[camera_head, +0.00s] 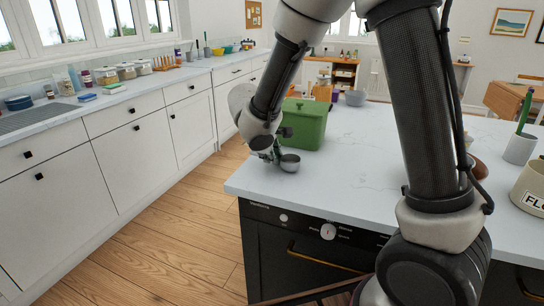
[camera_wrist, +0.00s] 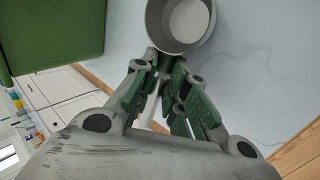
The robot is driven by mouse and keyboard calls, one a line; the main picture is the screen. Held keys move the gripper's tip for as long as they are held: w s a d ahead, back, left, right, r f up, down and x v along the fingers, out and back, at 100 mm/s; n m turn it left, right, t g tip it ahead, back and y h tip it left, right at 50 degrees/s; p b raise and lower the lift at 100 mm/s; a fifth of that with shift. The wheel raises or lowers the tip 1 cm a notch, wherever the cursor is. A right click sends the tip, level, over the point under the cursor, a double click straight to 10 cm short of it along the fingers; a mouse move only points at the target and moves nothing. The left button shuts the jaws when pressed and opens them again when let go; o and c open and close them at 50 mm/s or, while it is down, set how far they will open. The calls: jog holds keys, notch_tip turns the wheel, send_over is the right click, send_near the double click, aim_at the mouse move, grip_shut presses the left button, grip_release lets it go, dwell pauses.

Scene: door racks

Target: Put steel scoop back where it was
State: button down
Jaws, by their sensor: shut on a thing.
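The steel scoop (camera_head: 290,162) is a small grey metal cup with a handle, over the left front corner of the white island top in the head view. In the wrist view its round bowl (camera_wrist: 183,20) shows beyond the fingertips. My gripper (camera_head: 272,155) is shut on the scoop's handle; the green-padded fingers (camera_wrist: 168,84) close around it in the wrist view. The scoop is close to the worktop; I cannot tell whether it touches it. A green box (camera_head: 308,124) stands on the island just behind the scoop and also fills the upper left of the wrist view (camera_wrist: 50,32).
The island top (camera_head: 358,185) is clear to the right of the scoop. A flour crock (camera_head: 530,190) and a white pot (camera_head: 519,149) stand at the right. A counter (camera_head: 110,99) with jars runs along the left, across the wooden floor.

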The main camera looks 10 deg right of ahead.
jog(key=shift+f, duration=0.2)
jog(key=c, duration=1.4)
grip_release()
jog(key=shift+c, duration=0.2)
jog(key=shift+r, duration=0.1)
